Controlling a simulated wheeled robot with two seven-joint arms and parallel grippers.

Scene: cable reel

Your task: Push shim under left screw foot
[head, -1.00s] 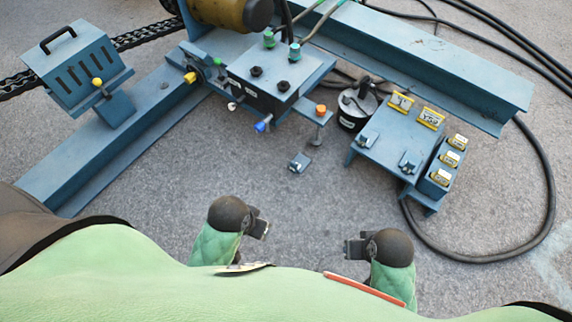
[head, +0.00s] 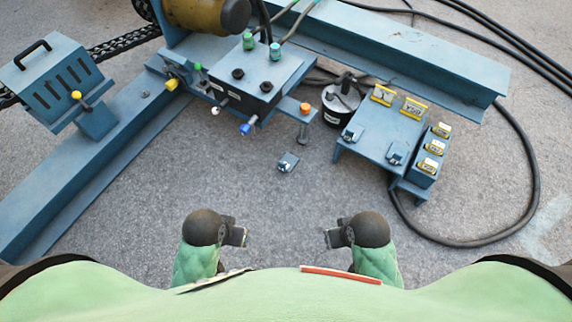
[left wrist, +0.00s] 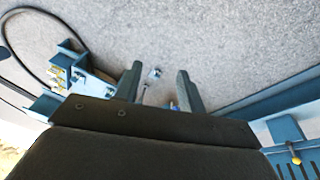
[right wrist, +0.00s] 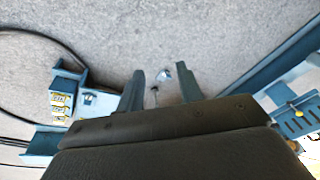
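The shim (head: 288,162) is a small blue-grey block with a raised part. It lies on the concrete floor, apart from the screw foot (head: 303,131) and a little in front of it. The screw foot hangs under a blue bracket and has an orange cap (head: 305,107). My left gripper (head: 242,235) and right gripper (head: 328,238) are low in the head view, nearer to me than the shim and clear of it. Both are open and empty. The shim shows beyond the fingertips in the left wrist view (left wrist: 155,73) and right wrist view (right wrist: 164,74).
A blue stand (head: 378,139) with clamps and yellow tags is right of the screw foot, beside a black canister (head: 341,105). A long blue beam (head: 95,175) runs along the left. A black cable (head: 535,170) curves at right. The floor before the shim is clear.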

